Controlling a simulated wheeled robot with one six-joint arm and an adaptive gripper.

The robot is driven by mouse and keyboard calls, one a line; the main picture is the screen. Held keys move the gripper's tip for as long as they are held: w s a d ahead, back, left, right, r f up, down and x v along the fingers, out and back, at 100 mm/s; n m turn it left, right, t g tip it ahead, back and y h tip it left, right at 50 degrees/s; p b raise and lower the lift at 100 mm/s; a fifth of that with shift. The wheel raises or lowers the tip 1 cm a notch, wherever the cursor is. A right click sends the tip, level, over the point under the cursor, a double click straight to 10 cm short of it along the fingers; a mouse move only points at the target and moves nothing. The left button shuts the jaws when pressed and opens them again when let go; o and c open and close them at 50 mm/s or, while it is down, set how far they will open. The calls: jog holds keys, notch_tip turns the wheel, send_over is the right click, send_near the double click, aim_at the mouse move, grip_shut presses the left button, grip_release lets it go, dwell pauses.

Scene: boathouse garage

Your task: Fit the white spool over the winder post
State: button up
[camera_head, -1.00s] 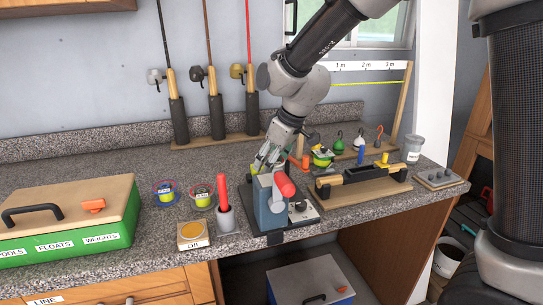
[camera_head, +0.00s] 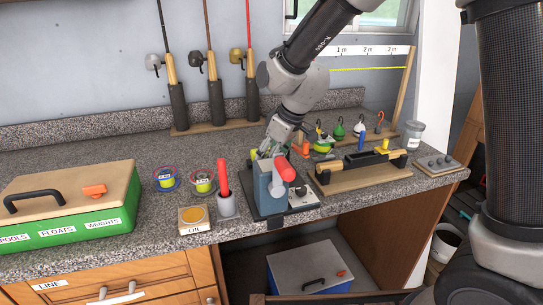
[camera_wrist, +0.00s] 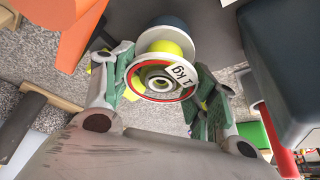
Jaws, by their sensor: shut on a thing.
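My gripper (camera_wrist: 162,95) is shut on the white spool (camera_wrist: 144,40), which carries yellow line and shows a red-ringed face marked "1 kg". The spool sits between the two fingers, with its hole facing the wrist camera. A dark blue round part lies just beyond it; I cannot tell whether they touch. In the head view my gripper (camera_head: 270,149) is low behind the blue-grey winder (camera_head: 265,190) with its red crank handle (camera_head: 285,168). The winder post is not clearly visible, and I cannot tell whether it is inside the spool.
Two other spools, one blue-rimmed (camera_head: 166,187) and one pale (camera_head: 202,192), stand left of the winder. A cup with a red-handled tool (camera_head: 228,206) and an oil block (camera_head: 194,226) are close by. A wooden rack (camera_head: 360,180) stands right. A green tackle box (camera_head: 75,235) fills the left.

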jog(key=shift+f, duration=0.2)
jog(key=o, duration=1.1)
jog(key=v, duration=1.2)
